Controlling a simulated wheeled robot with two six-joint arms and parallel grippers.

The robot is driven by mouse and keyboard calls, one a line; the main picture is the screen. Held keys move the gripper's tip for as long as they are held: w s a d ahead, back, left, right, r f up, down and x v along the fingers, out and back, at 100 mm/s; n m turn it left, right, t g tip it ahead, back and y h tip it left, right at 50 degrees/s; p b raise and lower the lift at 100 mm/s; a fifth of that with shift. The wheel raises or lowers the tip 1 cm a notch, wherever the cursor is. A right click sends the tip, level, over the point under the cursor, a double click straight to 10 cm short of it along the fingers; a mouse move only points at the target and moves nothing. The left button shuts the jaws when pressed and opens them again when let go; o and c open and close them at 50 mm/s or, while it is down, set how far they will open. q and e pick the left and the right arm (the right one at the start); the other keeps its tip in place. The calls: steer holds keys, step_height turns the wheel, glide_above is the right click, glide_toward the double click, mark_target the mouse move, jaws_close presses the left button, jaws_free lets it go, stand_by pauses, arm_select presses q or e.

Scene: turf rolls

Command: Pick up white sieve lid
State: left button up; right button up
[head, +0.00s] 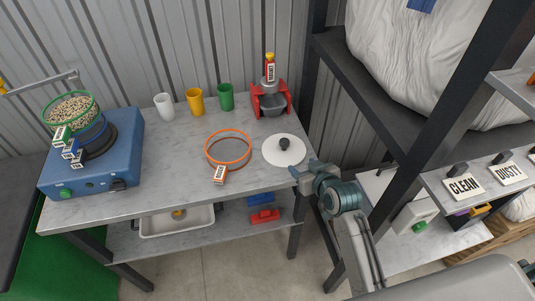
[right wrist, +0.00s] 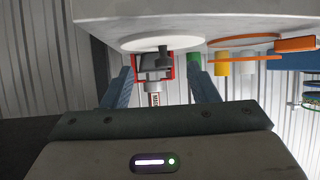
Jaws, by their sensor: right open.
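The white sieve lid (head: 284,151) is a flat white disc with a dark knob in its middle. It lies on the grey table near its right end in the head view. My right gripper (head: 305,171) is just right of and nearer than the lid, apart from it, by the table's right edge. In the right wrist view the lid (right wrist: 140,42) shows beyond the two blue fingers of my right gripper (right wrist: 161,80). The fingers are spread with nothing between them. My left gripper is not in view.
An orange sieve ring (head: 229,134) lies left of the lid. A red and grey device (head: 270,99) stands behind it. White, yellow and green cups (head: 226,97) line the back. A blue shaker (head: 125,140) holds stacked sieves at left. A dark shelf post (head: 400,125) rises at right.

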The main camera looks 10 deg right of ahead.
mark_target(286, 144)
steer(key=w, duration=0.1)
steer(key=w+r, duration=0.1)
steer(key=w+t, duration=0.1)
steer(key=shift+w+a+r, duration=0.2)
steer(key=shift+a+r, duration=0.05)
steer(key=p+x, duration=0.1)
steer(key=x, duration=0.3)
steer(key=shift+w+a+r, duration=0.1)
steer(key=shift+w, duration=0.15)
steer(key=shift+w+a+f, duration=0.1)
steer(key=shift+w+f, duration=0.15)
steer(key=shift+w, duration=0.2)
steer(key=shift+w+a+p, duration=0.1)
steer(key=shift+w+p, duration=0.25)
steer(key=shift+p, duration=0.1)
steer(key=p+x, duration=0.1)
steer(key=x, duration=0.2)
steer(key=shift+a+f, duration=0.1)
steer(key=shift+a, duration=0.05)
steer(key=shift+w+a+f, duration=0.1)
steer(key=shift+w+f, duration=0.3)
steer(key=shift+w, duration=0.15)
steer(key=shift+s, duration=0.1)
steer(key=shift+c, duration=0.2)
jaws_close()
